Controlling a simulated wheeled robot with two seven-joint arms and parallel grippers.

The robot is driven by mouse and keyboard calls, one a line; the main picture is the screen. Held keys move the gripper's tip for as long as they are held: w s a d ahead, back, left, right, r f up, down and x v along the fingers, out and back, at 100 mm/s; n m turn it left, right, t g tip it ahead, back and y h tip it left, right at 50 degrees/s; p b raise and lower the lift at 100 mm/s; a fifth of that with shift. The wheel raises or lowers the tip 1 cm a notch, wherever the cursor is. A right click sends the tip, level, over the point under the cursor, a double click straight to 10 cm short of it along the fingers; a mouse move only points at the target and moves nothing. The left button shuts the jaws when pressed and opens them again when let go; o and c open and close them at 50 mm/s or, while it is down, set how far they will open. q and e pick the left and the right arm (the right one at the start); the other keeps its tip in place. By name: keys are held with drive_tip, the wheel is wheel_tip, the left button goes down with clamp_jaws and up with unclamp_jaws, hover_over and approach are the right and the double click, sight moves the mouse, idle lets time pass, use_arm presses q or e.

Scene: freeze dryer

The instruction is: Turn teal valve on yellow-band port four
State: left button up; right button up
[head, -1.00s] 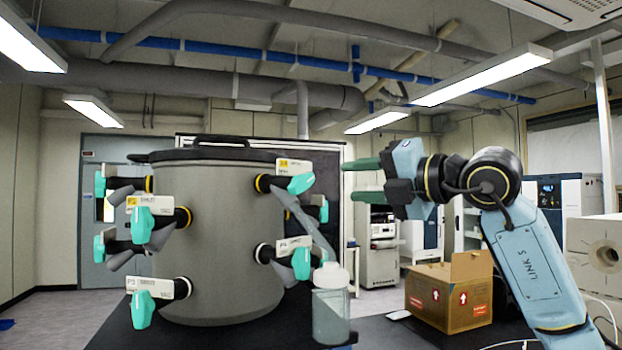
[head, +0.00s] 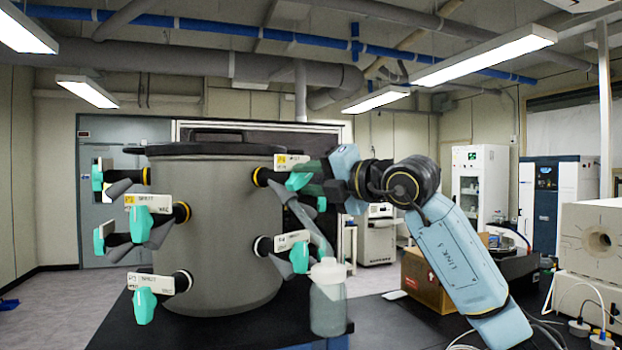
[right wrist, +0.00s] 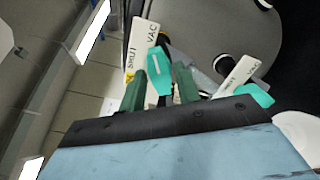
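The gray drum (head: 222,240) carries several ports with teal valves. The upper right port has a yellow band (head: 257,177) and a white label (head: 291,161) with a yellow patch; its number is too small to read. Its teal valve (head: 297,181) hangs below the label. My right gripper (head: 313,179) is open at this valve, coming from the right. In the right wrist view the two green fingers (right wrist: 159,82) stand either side of the teal valve (right wrist: 160,68), beside a label (right wrist: 140,48) reading SHUT and VAC. Contact cannot be told. My left gripper is out of view.
Below is a white-banded port with a teal valve (head: 299,258). A translucent bottle (head: 328,300) stands at the drum's lower right. Another yellow-banded port's valve (head: 140,223) is at the left. A cardboard box (head: 425,280) is behind my right arm.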

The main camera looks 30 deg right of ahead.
clamp_jaws()
drive_tip(key=shift+n, duration=0.3)
drive_tip(key=n+b, duration=0.1)
drive_tip(key=n, duration=0.4)
drive_tip(key=n+b, duration=0.1)
drive_tip(key=n, duration=0.4)
drive_tip(key=shift+n, duration=0.3)
drive_tip(key=n, duration=1.2)
drive_tip(key=shift+n, duration=0.4)
